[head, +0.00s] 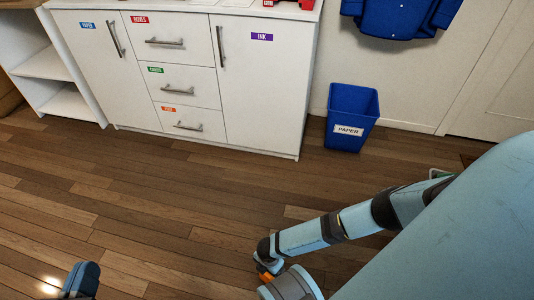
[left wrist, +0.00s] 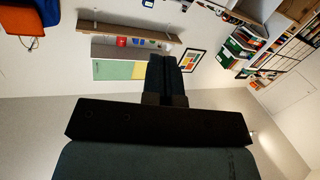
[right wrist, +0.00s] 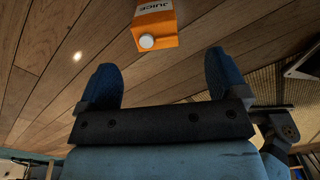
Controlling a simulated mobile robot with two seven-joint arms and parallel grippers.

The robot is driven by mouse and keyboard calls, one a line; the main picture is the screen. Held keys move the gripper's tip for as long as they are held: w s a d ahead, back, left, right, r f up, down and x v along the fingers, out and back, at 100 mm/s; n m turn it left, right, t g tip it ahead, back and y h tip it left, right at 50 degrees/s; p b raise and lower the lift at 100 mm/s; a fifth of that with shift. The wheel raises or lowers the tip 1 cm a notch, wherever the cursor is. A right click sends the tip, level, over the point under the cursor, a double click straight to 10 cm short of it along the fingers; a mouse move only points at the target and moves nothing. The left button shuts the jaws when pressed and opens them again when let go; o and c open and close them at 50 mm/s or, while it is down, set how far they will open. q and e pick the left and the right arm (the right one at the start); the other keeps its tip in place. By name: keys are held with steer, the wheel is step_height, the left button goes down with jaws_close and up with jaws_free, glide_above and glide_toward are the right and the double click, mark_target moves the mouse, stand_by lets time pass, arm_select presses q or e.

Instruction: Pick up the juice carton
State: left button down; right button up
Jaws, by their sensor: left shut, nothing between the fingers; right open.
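The juice carton (right wrist: 156,25) shows at the top of the right wrist view, orange with a white cap and the word JUICE, against the wooden floor. Its far end is cut off by the frame edge. My right gripper (right wrist: 163,78) is open and empty; the carton is ahead of the gap between its blue fingers, not touching them. In the head view I cannot make out the right fingers or clearly identify the carton. My left gripper (head: 82,278) is at the bottom left of the head view; its fingers are together and empty in the left wrist view (left wrist: 163,75).
A white cabinet (head: 188,65) with labelled doors and drawers stands along the back wall. A blue paper bin (head: 351,115) stands on the floor to its right. White open shelves (head: 45,65) are at the far left. The wooden floor (head: 150,190) in front is largely clear.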

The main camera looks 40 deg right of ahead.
step_height(320, 180, down, 3)
steer(key=shift+r+b, duration=0.2)
steer(key=shift+b, duration=0.25)
steer(key=f+b, duration=0.2)
steer(key=f, duration=0.1)
steer(key=f+b, duration=0.1)
steer(key=shift+w+f+b, duration=0.2)
steer(key=shift+w+b, duration=0.05)
steer(key=shift+b, duration=0.05)
steer(key=shift+f, duration=0.25)
arm_select(q)
steer(key=m, duration=0.1)
steer(key=w+a+m+t, duration=0.1)
steer(key=w+m+h, duration=0.1)
steer(key=shift+w+a+r+m+t, duration=0.25)
steer(key=shift+a+r+m+t, duration=0.05)
steer(key=shift+r+t, duration=0.1)
arm_select(e)
steer(key=c, duration=1)
